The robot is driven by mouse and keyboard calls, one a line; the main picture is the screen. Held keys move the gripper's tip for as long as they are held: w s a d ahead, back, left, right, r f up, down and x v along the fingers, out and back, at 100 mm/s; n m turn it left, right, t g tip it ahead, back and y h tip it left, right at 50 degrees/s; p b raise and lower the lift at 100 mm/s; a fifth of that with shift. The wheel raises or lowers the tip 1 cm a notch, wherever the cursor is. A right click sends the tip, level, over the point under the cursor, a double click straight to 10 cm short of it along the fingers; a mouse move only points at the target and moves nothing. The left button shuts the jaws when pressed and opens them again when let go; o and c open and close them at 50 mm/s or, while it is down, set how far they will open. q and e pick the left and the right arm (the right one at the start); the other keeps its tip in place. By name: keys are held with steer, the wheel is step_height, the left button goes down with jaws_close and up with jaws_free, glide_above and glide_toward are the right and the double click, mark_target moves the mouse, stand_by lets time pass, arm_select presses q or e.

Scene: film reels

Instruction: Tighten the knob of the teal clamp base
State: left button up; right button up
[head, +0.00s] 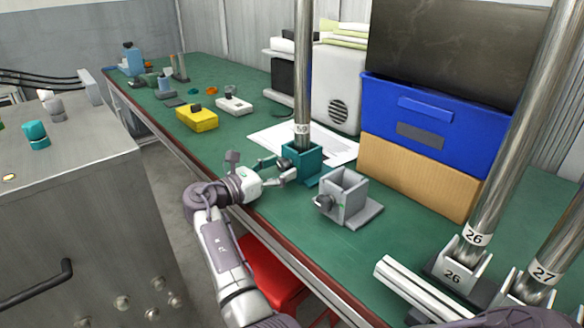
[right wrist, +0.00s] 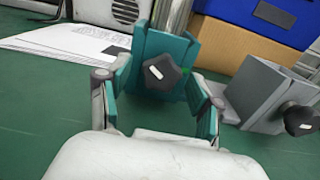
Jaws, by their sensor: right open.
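The teal clamp base (head: 305,170) stands on the green bench with a tall metal pole (head: 303,70) labelled 59 upright in it. Its dark knob (head: 284,163) faces my right gripper (head: 273,172). In the right wrist view the dark, lobed knob (right wrist: 162,73) with a white mark is in front of the teal clamp base (right wrist: 150,45). My right gripper (right wrist: 160,95) is open, its fingers on either side of the knob with visible gaps. The knob's shaft is hidden. My left gripper is not in view.
An empty grey clamp base (head: 347,200) with its own knob stands close on the right. White papers (head: 335,148) lie behind. A blue bin (head: 430,115) sits on a cardboard box (head: 420,175). Poles labelled 26 (head: 500,150) and 27 stand at the right. A yellow box (head: 197,118) is farther left.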

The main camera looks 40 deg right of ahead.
steer(key=shift+d, duration=0.1)
steer(key=shift+r, duration=0.1)
steer(key=shift+c, duration=0.7)
steer(key=c, duration=1)
